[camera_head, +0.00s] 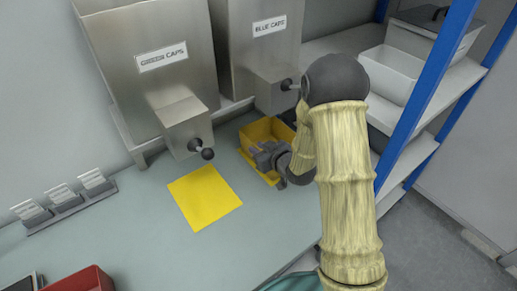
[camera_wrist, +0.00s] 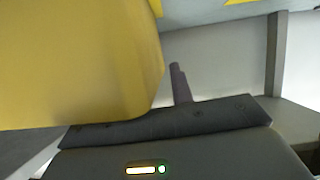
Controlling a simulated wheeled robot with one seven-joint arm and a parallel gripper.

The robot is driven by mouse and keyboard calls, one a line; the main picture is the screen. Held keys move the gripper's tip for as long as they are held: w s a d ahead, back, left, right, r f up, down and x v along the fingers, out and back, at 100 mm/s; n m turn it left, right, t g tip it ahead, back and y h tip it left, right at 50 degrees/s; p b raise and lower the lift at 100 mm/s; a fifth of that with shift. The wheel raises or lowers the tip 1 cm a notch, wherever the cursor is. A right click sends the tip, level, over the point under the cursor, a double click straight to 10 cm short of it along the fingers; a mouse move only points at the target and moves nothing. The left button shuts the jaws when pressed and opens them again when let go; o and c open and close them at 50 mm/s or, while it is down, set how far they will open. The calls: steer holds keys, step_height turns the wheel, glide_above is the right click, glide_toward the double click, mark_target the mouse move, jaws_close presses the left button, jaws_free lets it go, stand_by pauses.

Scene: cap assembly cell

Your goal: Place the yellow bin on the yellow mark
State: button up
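The yellow bin (camera_head: 267,130) is under the blue caps dispenser, to the right of and behind the yellow mark. The yellow mark (camera_head: 205,198) is a flat, bare square on the bench. My gripper (camera_head: 272,160) is at the bin's near side and overlaps its near wall in the head view. In the wrist view a large yellow surface of the bin (camera_wrist: 75,60) fills the upper left. One dark finger (camera_wrist: 180,84) shows to its right. The other finger is hidden, so I cannot tell whether the gripper is closed on the bin wall.
Two metal dispensers stand at the back, one labelled blue caps (camera_head: 268,26), the other (camera_head: 162,56) beside it with a knobbed spout. A blue-posted shelf (camera_head: 428,75) is at the right. A card holder (camera_head: 65,203) and red bin (camera_head: 80,281) lie left.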

steer(key=shift+s, duration=0.15)
steer(key=shift+r, duration=0.1)
steer(key=shift+d+r, duration=0.15)
steer(key=shift+d, duration=0.05)
steer(key=p+v, duration=0.2)
steer(key=v, duration=0.7)
steer(key=shift+s+r+p, duration=0.15)
steer(key=shift+s+p, duration=0.15)
steer(key=shift+p, duration=0.05)
steer(key=shift+p+v, duration=1.05)
steer(key=shift+p, duration=1.5)
steer(key=shift+d, duration=0.1)
